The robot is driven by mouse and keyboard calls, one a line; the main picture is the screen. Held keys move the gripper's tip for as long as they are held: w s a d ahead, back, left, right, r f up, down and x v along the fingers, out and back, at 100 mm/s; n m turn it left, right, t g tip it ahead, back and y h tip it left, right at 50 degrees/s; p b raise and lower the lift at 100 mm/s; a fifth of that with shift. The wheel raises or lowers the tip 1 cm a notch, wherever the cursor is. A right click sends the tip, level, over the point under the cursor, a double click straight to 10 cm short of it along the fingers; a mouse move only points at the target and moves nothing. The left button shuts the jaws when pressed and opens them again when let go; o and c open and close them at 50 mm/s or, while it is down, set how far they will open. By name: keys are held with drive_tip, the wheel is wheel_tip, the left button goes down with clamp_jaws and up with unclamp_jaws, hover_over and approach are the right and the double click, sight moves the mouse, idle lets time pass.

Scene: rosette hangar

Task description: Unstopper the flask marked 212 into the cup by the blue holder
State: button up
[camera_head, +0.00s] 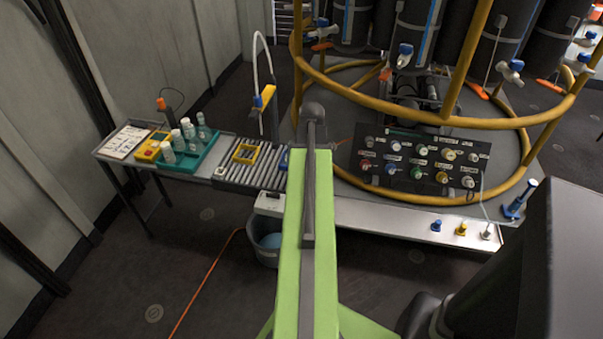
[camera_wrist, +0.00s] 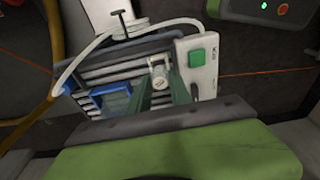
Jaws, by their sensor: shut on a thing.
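My gripper (camera_wrist: 160,90) shows in the wrist view, its two dark green fingers shut on a small pale grey-white piece (camera_wrist: 158,73). I cannot tell whether this piece is a stopper or a small cup. The blue holder (camera_wrist: 112,98) sits to its left on the slatted rollers. Several pale flasks (camera_head: 178,140) stand in and around the teal tray (camera_head: 207,158). Their markings are too small to read, so 212 cannot be picked out.
The roller conveyor (camera_head: 234,175) carries a yellow holder (camera_head: 246,153). A white box with a green button (camera_wrist: 197,57) stands right of my fingers. A bucket (camera_head: 262,250) is below. A thin spout stand (camera_head: 264,97) rises behind, and a valve panel (camera_head: 420,165) lies to the right.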

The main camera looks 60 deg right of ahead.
drive_tip(key=shift+f, duration=0.15)
drive_tip(key=shift+f+b, duration=0.9)
drive_tip(key=shift+b, duration=0.1)
drive_tip(key=shift+f, duration=0.2)
drive_tip(key=o, duration=1.1)
drive_tip(key=shift+c, duration=0.2)
drive_tip(key=o, duration=0.6)
